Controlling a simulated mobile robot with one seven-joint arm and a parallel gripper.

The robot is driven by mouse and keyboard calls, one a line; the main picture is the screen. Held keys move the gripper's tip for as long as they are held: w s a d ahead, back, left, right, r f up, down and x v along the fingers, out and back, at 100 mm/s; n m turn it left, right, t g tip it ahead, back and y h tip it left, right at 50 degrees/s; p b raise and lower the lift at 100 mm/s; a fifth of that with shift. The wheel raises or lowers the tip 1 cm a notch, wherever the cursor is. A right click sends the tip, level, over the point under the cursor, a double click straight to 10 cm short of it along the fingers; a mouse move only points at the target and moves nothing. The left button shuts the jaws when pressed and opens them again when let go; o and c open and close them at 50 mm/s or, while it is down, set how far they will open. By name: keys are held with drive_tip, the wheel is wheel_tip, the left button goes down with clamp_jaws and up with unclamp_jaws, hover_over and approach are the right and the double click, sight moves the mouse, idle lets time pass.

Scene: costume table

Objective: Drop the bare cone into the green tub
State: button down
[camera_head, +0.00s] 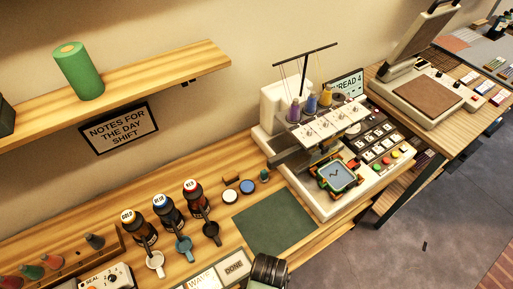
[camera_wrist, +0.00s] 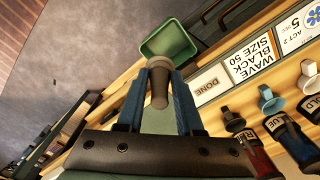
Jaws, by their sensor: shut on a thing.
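My gripper (camera_wrist: 159,74) shows in the wrist view with its two blue fingers shut on a bare grey-brown cone (camera_wrist: 159,88). The cone's rounded wide end is between the fingertips, and its narrower part points back toward my palm. The green tub (camera_wrist: 168,42) is just past the fingertips in the wrist view, its open inside visible. The cone overlaps the tub's near edge in this view; I cannot tell the height between them. In the head view I do not make out the tub or the held cone; a dark part of my arm (camera_head: 268,268) shows at the bottom edge.
Labelled bottles (camera_head: 168,212) and small cups stand on the wooden table. A rack (camera_head: 120,252) holds several coloured cones. Signs WAVE BLACK SIZE 50 (camera_wrist: 250,55) and DONE (camera_wrist: 210,84) lie near the tub. A green mat (camera_head: 275,222) lies before the embroidery machine (camera_head: 285,105).

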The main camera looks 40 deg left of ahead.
wheel_tip(320, 180, down, 5)
drive_tip(key=b, duration=0.4)
drive_tip(key=shift+r, duration=0.2)
drive_tip(key=shift+c, duration=2.4)
unclamp_jaws()
wheel_tip(320, 180, up, 13)
drive_tip(key=shift+r, duration=0.1)
